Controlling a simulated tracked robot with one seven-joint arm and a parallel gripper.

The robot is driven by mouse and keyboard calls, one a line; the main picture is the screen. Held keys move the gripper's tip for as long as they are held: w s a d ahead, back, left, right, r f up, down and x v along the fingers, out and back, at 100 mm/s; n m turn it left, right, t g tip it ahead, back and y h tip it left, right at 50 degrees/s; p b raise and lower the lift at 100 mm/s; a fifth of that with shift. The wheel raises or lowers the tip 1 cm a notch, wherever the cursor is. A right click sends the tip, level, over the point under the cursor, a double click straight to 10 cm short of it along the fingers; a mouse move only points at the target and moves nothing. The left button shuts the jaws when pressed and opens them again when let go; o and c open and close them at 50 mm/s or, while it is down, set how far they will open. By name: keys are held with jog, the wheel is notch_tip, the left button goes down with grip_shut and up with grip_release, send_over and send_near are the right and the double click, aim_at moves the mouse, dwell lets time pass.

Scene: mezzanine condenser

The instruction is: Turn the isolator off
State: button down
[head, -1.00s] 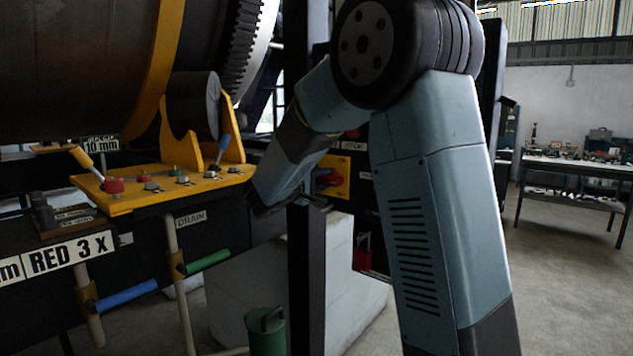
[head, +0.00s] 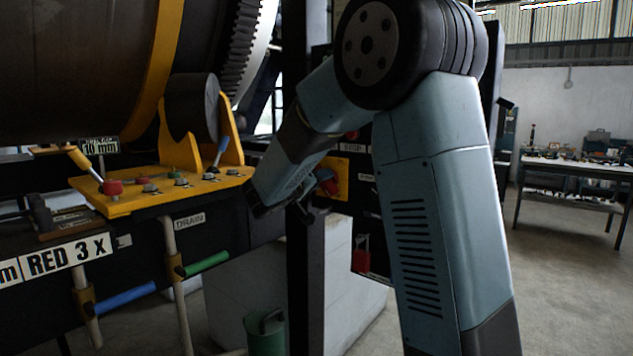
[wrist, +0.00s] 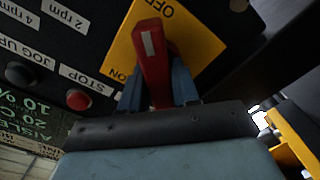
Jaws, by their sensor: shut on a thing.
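The isolator is a red handle (wrist: 149,45) with a white stripe on a yellow plate (wrist: 196,45) marked OFF and ON, in the wrist view. The handle lies between the two labels, its striped end pointing up in the picture. My gripper (wrist: 157,82) is shut on the handle, one blue finger on each side.
A red stop button (wrist: 78,100) and a black jog button (wrist: 20,73) sit beside the plate. A dark post (head: 299,270) stands close to my forearm. A yellow shelf (head: 150,192) with knobs is at left. A workbench (head: 570,165) stands far right, with clear floor before it.

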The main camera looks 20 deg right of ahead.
jog(key=shift+f, duration=0.15)
dwell(0.3)
jog(key=c, duration=0.9)
grip_release()
jog(key=shift+a, duration=0.1)
jog(key=v, duration=1.3)
jog(key=shift+s+a, duration=0.2)
jog(key=shift+a, duration=0.05)
jog(key=shift+d, duration=0.1)
